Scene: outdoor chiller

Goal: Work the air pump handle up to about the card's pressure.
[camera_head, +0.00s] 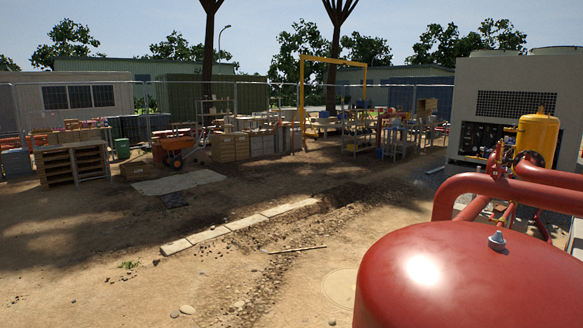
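A large red tank (460,275) with a domed top fills the lower right, with a small metal fitting (496,241) on its top. Thick red pipes (510,190) run behind it. A yellow cylinder (537,136) stands upright behind the pipes, with what looks like a round gauge at its base, too small to read. I cannot make out an air pump handle or a pressure card. Neither of my grippers shows in this view.
A grey chiller unit (510,90) stands behind the pipes. An orange wheelbarrow (178,146), wooden shelving (75,164) and crates stand at the back. Pale slabs (235,226) edge a dug trench in the middle. The dirt ground at front left is mostly clear.

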